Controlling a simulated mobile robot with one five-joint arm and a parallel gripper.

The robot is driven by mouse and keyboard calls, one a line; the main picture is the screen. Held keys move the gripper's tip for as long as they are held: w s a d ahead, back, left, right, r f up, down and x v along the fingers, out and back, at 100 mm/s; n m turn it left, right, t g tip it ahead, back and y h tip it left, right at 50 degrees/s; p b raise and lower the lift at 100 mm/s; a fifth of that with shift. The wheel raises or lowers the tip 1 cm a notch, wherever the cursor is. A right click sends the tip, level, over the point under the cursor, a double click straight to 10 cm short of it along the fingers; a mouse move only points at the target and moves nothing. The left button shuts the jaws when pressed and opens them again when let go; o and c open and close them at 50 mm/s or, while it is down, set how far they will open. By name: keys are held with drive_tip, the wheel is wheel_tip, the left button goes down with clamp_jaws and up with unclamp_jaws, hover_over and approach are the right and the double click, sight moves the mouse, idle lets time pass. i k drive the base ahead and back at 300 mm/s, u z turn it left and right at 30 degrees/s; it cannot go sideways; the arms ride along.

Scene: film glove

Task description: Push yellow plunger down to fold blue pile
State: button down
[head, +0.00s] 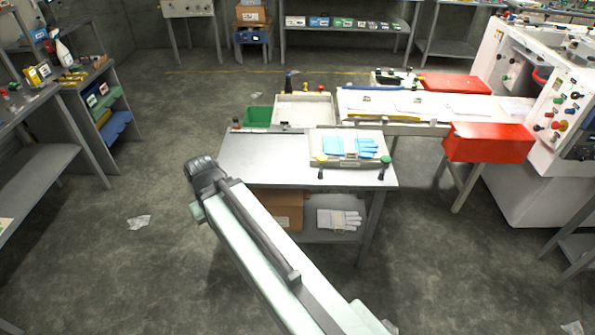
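A yellow-topped plunger (320,161) stands at the front left corner of a pale tray (345,161) on the grey table (258,165). A blue pile (333,149) lies in the left part of the tray, behind the yellow plunger. A second blue pile, shaped like gloves (367,147), lies to its right. A green-topped plunger (386,160) stands at the tray's front right corner. My gripper (203,172) is at the dark end of my arm, left of the table and well apart from the plunger. Its fingers cannot be made out.
A green bin (257,116) and a pale tray (304,110) stand behind the table. White-grey gloves (339,219) and a cardboard box (279,208) sit on the lower shelf. A red box (487,142) and white machine (540,110) stand right. Floor left of the table is mostly clear.

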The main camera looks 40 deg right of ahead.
sight(321, 158)
drive_tip(key=k, duration=0.2)
drive_tip(key=u, duration=0.1)
drive_tip(key=i, duration=1.3)
drive_tip(key=u, duration=0.3)
